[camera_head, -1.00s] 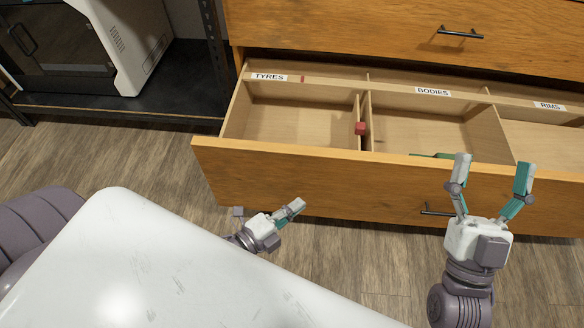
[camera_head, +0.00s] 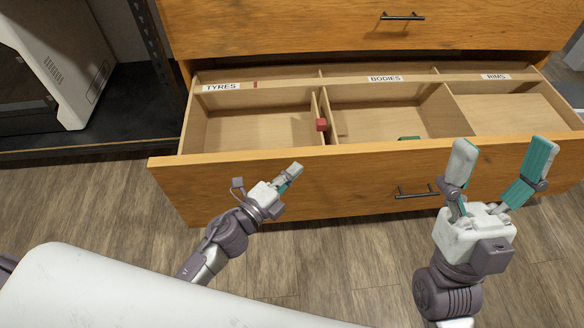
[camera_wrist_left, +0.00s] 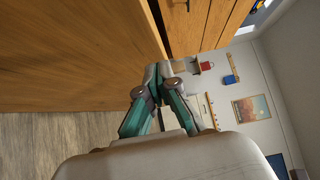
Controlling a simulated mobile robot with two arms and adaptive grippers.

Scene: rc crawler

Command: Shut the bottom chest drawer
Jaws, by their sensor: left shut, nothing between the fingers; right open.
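The bottom chest drawer (camera_head: 330,178) stands pulled out, with compartments labelled TYRES, BODIES and RIMS. Its dark bar handle (camera_head: 415,192) is on the front panel. My left gripper (camera_head: 294,170) is shut and empty, in front of the drawer's front panel, left of the handle. In the left wrist view its fingertips (camera_wrist_left: 165,68) are close by the wooden panel (camera_wrist_left: 80,55); I cannot tell if they touch. My right gripper (camera_head: 502,150) is open and empty, over the front edge right of the handle in the picture, hiding part of the panel.
A red piece (camera_head: 322,124) sits at the divider between TYRES and BODIES. A green piece (camera_head: 409,138) shows in the BODIES compartment. The drawer above (camera_head: 340,30) is shut. A dark shelf (camera_head: 120,105) with a white machine (camera_head: 75,60) stands left. Wooden floor lies in front.

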